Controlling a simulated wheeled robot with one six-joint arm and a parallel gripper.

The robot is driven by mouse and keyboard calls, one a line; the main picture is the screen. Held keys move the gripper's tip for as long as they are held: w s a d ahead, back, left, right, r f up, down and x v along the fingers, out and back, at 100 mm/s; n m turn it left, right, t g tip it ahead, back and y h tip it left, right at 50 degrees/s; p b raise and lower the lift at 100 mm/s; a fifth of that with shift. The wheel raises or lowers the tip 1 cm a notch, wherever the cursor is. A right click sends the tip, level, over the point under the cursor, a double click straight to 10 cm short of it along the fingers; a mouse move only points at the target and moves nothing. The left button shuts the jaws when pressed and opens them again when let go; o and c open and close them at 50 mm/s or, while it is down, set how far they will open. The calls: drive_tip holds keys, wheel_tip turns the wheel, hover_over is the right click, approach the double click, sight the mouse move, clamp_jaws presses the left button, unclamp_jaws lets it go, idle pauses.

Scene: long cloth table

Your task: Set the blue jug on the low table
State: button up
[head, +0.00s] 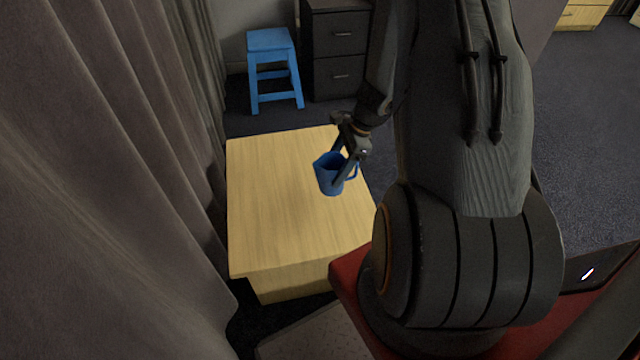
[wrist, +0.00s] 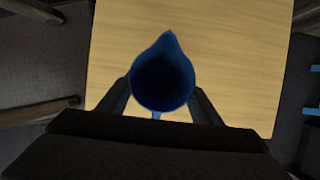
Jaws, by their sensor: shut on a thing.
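The blue jug (head: 328,176) is upright in the head view, in front of the right part of the low wooden table (head: 270,200). My gripper (head: 345,165) is shut on the jug, one finger on each side of it. In the wrist view the jug (wrist: 162,80) is seen from above, its spout pointing up in the picture and its handle toward my gripper (wrist: 162,100). The pale tabletop (wrist: 220,35) lies beneath it. I cannot tell whether the jug's base touches the tabletop.
A blue stool (head: 272,65) and a dark drawer cabinet (head: 337,50) stand beyond the table. A grey curtain (head: 100,180) hangs along the left side. The rest of the tabletop is bare. Dark carpet (head: 590,130) is open at the right.

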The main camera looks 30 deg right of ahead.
drive_tip(key=shift+f, duration=3.5)
drive_tip(key=shift+f, duration=0.2)
drive_tip(key=o, duration=1.3)
